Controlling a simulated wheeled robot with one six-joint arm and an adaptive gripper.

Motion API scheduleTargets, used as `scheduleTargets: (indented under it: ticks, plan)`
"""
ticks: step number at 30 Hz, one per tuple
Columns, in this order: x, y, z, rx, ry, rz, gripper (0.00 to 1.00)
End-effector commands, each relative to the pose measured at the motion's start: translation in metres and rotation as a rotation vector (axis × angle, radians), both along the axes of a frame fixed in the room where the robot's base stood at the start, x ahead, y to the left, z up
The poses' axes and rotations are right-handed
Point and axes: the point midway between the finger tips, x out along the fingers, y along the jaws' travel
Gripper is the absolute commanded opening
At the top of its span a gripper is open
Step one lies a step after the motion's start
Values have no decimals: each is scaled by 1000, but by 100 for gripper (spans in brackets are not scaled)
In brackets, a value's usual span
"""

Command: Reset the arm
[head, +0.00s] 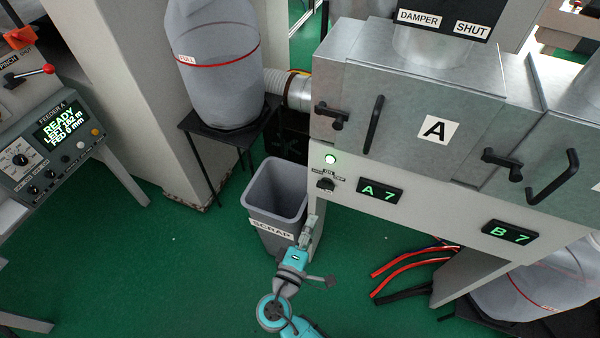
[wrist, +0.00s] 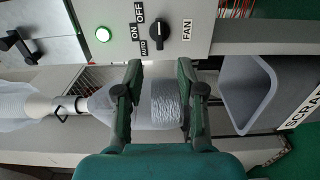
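My gripper (wrist: 159,70) is open in the wrist view, its two dark green fingers spread apart. I see nothing held between them; a ribbed pale hose (wrist: 168,105) shows behind the gap. In the head view my teal and grey arm (head: 293,256) reaches up from the bottom middle. Its end is beside the right side of the grey scrap bin (head: 262,225), below the fan switch (head: 326,184). The fingers are too small there to make out clearly. The switch also shows above the fingers in the wrist view (wrist: 157,31), beside a lit green lamp (wrist: 103,35).
The scrap bin's opening (wrist: 236,92) lies right of my fingers in the wrist view. Cabinet A (head: 390,110) and its handles stand upper right. Red and black cables (head: 405,262) lie right of my arm. A feeder console (head: 55,150) stands left. Green floor (head: 180,270) is open at lower left.

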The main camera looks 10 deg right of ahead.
Motion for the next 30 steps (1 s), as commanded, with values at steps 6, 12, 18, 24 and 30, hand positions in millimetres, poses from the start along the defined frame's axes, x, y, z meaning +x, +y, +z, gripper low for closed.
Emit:
scheduleTargets:
  ticks: [6, 12, 18, 24, 30]
  plan:
    - [-1, -1, -2, 2, 5, 2, 39]
    - [-22, -26, -35, 78, 88, 59, 39]
    - [-73, -57, -84, 277, 213, 165, 39]
    - [-137, -69, -107, 522, 279, 250, 39]
    - [-201, -67, -99, 790, 269, 305, 39]
